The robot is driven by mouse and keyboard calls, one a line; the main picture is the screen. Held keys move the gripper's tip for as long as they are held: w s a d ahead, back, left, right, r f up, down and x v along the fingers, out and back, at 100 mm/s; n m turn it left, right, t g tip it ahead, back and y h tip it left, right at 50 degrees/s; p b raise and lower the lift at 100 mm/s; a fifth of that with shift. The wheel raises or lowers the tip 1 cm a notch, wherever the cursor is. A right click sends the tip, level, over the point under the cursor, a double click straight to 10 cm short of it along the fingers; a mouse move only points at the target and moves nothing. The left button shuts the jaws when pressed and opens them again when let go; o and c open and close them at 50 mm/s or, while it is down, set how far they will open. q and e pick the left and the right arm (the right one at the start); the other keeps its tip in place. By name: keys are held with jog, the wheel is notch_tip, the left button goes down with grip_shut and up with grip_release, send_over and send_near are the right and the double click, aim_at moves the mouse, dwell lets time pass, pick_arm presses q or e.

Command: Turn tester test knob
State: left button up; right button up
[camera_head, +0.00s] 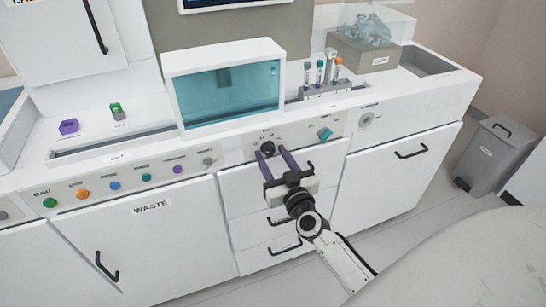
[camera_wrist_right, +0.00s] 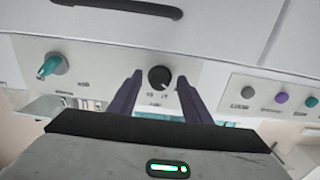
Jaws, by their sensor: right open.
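A round black knob (camera_head: 267,148) sits on the front panel below the teal-windowed tester box (camera_head: 228,95). It also shows in the wrist view (camera_wrist_right: 159,77), where it lies between the two purple fingers of my right gripper (camera_wrist_right: 160,98). In the head view my right gripper (camera_head: 273,157) reaches up to the panel. It is open, with a finger on each side of the knob and gaps visible between fingers and knob. A teal knob (camera_head: 325,134) is on the same panel to the right. The small labels are unreadable. My left gripper is out of view.
Coloured buttons, such as an orange one (camera_head: 82,194), line the panel at left. A tube rack (camera_head: 330,91) stands on the counter at right. Drawer handles (camera_head: 285,246) protrude below my gripper. A grey bin (camera_head: 492,155) stands at far right.

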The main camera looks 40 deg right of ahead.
jog(key=c, duration=1)
jog(key=shift+c, duration=0.2)
jog(key=m, duration=0.3)
jog(key=shift+m, duration=0.4)
jog(key=m, duration=0.4)
jog(key=shift+m, duration=0.3)
jog(key=m, duration=0.3)
jog(key=shift+m, duration=0.3)
jog(key=shift+a+m, duration=0.1)
jog(key=shift+m, duration=1.7)
